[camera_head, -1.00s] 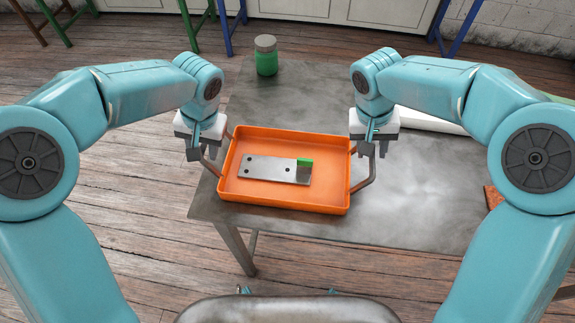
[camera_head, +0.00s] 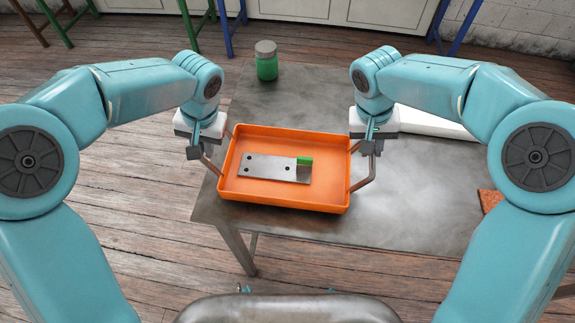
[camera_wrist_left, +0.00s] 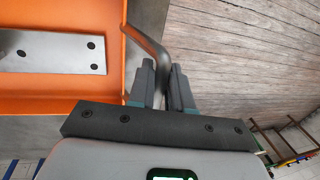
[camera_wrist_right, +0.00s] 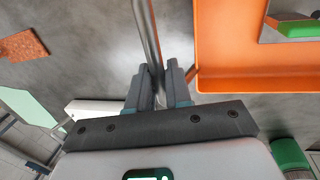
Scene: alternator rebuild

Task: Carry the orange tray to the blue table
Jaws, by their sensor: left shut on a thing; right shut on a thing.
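The orange tray (camera_head: 285,203) is in the middle of the head view, over the grey table (camera_head: 420,222). I cannot tell whether it touches the tabletop. It holds a grey metal plate with holes (camera_head: 265,167) and a small green block (camera_head: 305,160). My left gripper (camera_head: 194,152) is shut on the tray's left handle, a bent bar that also shows in the left wrist view (camera_wrist_left: 148,42). My right gripper (camera_head: 371,147) is shut on the right handle, seen in the right wrist view (camera_wrist_right: 147,35). A blue table leg (camera_head: 225,28) stands at the back; its top is out of view.
A green jar with a grey lid (camera_head: 266,62) stands behind the tray. A white slab (camera_head: 432,122) lies behind my right gripper. A rust-coloured piece (camera_head: 490,200) is at the right. Green legs (camera_head: 55,22) and white cabinets (camera_head: 340,10) are at the back.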

